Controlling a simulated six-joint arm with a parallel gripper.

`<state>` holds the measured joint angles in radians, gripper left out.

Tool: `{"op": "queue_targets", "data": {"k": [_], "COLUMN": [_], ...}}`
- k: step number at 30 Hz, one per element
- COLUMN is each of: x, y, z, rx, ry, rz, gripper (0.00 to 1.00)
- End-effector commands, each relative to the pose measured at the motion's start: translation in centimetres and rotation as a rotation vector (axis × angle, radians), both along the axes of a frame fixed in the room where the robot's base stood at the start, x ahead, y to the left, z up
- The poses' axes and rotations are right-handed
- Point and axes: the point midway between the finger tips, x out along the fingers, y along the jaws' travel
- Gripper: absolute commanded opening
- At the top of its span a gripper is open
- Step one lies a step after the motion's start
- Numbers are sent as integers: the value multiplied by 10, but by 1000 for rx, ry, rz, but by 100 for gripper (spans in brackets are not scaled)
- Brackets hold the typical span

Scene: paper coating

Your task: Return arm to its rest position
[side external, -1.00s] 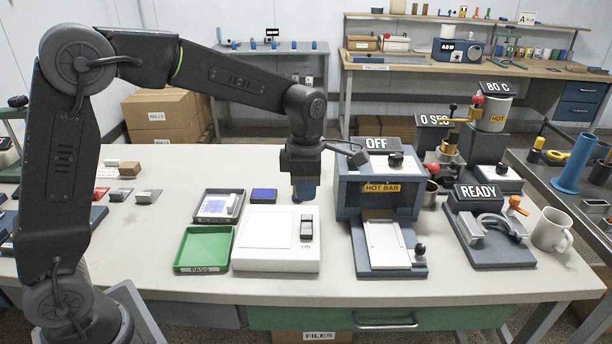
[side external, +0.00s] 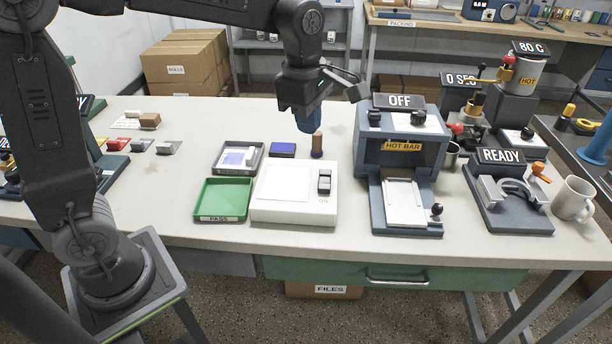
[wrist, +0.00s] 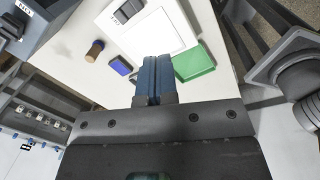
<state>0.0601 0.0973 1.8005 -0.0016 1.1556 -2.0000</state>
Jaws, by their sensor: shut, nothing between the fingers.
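My gripper (side external: 305,122) hangs over the back middle of the table, above and just left of a wooden-handled stamp (side external: 317,145). Its blue fingers point down, shut and empty. In the wrist view the shut fingers (wrist: 154,68) sit side by side with nothing between them. The stamp stands upright and apart from the fingers; it also shows in the wrist view (wrist: 95,50). A blue ink pad (side external: 283,149) lies to its left, and it appears near the fingers in the wrist view (wrist: 121,66).
A white light box (side external: 262,218) marked ON, a green PASS tray (side external: 205,214) and a grey tray (side external: 217,168) lie in front. The hot bar press (side external: 400,160), marked OFF, stands to the right. A clamp fixture marked READY (side external: 515,222) and a white mug (side external: 574,198) are farther right.

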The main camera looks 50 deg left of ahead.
Motion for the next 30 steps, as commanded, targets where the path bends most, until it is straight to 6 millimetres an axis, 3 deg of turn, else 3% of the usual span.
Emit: {"op": "queue_targets", "data": {"k": [3,9,18,25,30], "x": [-31,-80,-148,-175,-173], "y": [6,13,21,23,23], "z": [16,26,19,7,7], "rx": [33,133,377,530,544], "ry": [-70,-169,-268,-278,-268], "rz": [-284,-774,-1472,-1801,-1852], "gripper": [0,0,0,0,15]}}
